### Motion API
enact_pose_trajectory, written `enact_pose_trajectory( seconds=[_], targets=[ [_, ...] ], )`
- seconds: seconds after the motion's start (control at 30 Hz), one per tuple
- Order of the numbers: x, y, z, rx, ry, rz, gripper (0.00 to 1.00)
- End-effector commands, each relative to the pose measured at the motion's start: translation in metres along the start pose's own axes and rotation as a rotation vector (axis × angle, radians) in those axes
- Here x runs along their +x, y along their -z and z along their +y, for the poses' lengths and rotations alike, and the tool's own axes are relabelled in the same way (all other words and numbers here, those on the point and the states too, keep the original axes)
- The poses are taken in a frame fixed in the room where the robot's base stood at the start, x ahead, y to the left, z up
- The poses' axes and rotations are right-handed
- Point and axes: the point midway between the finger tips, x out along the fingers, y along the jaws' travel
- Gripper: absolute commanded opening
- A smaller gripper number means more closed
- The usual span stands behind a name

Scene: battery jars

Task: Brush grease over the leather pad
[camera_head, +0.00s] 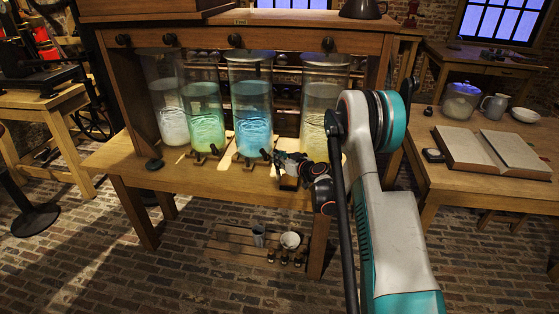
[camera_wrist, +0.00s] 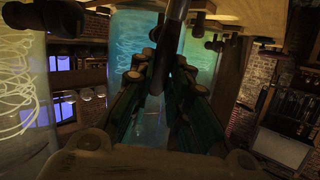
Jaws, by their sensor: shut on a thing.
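My gripper (camera_head: 283,163) is at the front of the wooden bench (camera_head: 140,162), in front of the jars and left of my forearm. In the wrist view, its two dark jaws (camera_wrist: 158,72) are shut on a slim dark rod (camera_wrist: 174,32), which looks like the brush handle. The rod crosses between the jaws and runs up out of the picture. Its bristles cannot be made out. I cannot pick out the leather pad or the grease in either view; my gripper and arm cover part of the bench front.
Tall glass jars stand in a row along the bench: one clear (camera_head: 168,100), one green (camera_head: 204,115), one blue (camera_head: 251,105) and one pale yellow (camera_head: 321,110). Small dark fittings (camera_head: 205,157) sit before them. A right-hand table (camera_head: 450,185) holds an open book (camera_head: 490,150).

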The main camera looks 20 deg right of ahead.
Motion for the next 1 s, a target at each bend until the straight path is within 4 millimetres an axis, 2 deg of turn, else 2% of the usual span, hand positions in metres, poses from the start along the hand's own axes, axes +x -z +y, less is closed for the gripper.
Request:
enact_pose_trajectory(
  seconds=[0.5, 1.0],
  targets=[
    [-0.013, 0.047, -0.005, 0.001, 0.0, 0.0, 0.0],
    [-0.015, 0.055, -0.005, 0.001, 0.0, 0.0, 0.0]
  ],
)
